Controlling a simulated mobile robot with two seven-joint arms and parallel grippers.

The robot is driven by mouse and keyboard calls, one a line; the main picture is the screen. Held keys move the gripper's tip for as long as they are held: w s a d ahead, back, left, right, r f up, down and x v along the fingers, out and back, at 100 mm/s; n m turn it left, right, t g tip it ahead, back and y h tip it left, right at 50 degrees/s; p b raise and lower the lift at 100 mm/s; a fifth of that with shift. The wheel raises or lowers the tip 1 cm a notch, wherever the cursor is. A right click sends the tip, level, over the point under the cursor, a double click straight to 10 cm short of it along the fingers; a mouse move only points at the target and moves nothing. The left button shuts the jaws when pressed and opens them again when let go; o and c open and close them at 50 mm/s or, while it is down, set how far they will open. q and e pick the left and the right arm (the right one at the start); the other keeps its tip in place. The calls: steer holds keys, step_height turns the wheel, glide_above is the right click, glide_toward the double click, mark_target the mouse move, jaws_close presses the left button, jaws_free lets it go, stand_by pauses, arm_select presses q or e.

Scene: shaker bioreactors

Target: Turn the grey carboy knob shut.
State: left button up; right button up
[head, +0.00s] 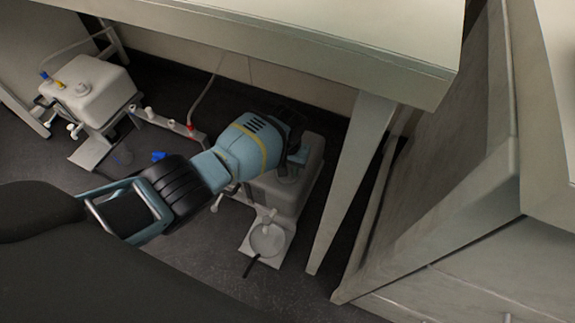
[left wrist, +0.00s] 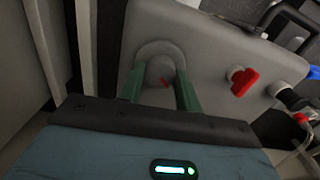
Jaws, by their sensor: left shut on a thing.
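The grey carboy (head: 306,172) stands on the floor under the bench in the head view, partly covered by my left arm. Its grey surface (left wrist: 215,45) fills much of the left wrist view. There, a round grey knob (left wrist: 159,66) with a small red mark sits between the two green fingers of my left gripper (left wrist: 160,80). The left gripper is shut on this knob, one finger at each side. In the head view the left gripper (head: 292,158) reaches the top of the carboy, and the knob is hidden there. My right gripper is in neither view.
A red valve handle (left wrist: 243,81) projects from the carboy to the right of the knob. A white carboy (head: 88,92) stands at the far left. A round white dish (head: 268,240) is in front of the grey carboy. The bench leg (head: 352,180) stands close at right.

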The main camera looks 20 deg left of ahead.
arm_select(q)
steer(key=m, duration=0.3)
steer(key=shift+s+m, duration=0.1)
steer(key=shift+m, duration=0.3)
steer(key=m, duration=0.4)
steer(key=shift+f+m, duration=0.1)
steer(key=shift+m, duration=0.8)
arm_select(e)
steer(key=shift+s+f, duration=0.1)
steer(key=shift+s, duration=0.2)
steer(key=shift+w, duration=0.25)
arm_select(q)
steer(key=o, duration=0.9)
steer(key=shift+o, duration=0.5)
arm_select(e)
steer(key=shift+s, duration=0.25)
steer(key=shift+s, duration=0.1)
